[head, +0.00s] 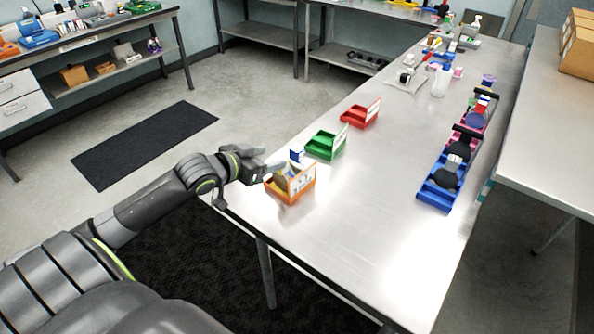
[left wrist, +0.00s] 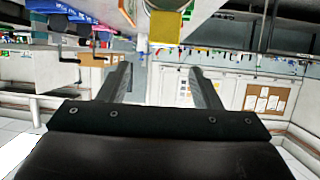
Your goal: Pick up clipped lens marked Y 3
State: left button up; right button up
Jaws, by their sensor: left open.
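My left gripper (head: 268,170) is over the left side of an orange bin (head: 290,192) at the near left edge of the table. The bin's white label has marks too small to read. In the left wrist view the two fingers (left wrist: 162,88) stand apart with nothing held between them. Ahead of them at the top is a yellow square piece (left wrist: 167,27) below a pale round shape cut by the frame edge. I cannot read any mark on it, so I cannot tell whether it is the clipped lens Y 3. My right gripper is not in view.
A green bin (head: 325,145) and a red bin (head: 360,117) stand farther along the left table edge. The middle of the table is clear. A small blue piece (head: 297,156) is beside the orange bin.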

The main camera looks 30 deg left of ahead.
aim_at(293, 151)
pick_arm(q)
jog(key=x, duration=0.4)
jog(key=shift+w+f, duration=0.15)
jog(key=shift+w, duration=0.15)
jog(key=shift+w+d+p, duration=0.1)
jog(key=shift+w+p, duration=0.35)
jog(key=p+x, duration=0.1)
jog(key=x, duration=0.2)
jog(key=shift+w+f, duration=0.45)
jog(key=shift+w, duration=0.15)
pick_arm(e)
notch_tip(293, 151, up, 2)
pick_arm(q)
jog(key=c, duration=1.2)
grip_shut()
jog(key=shift+r, duration=0.15)
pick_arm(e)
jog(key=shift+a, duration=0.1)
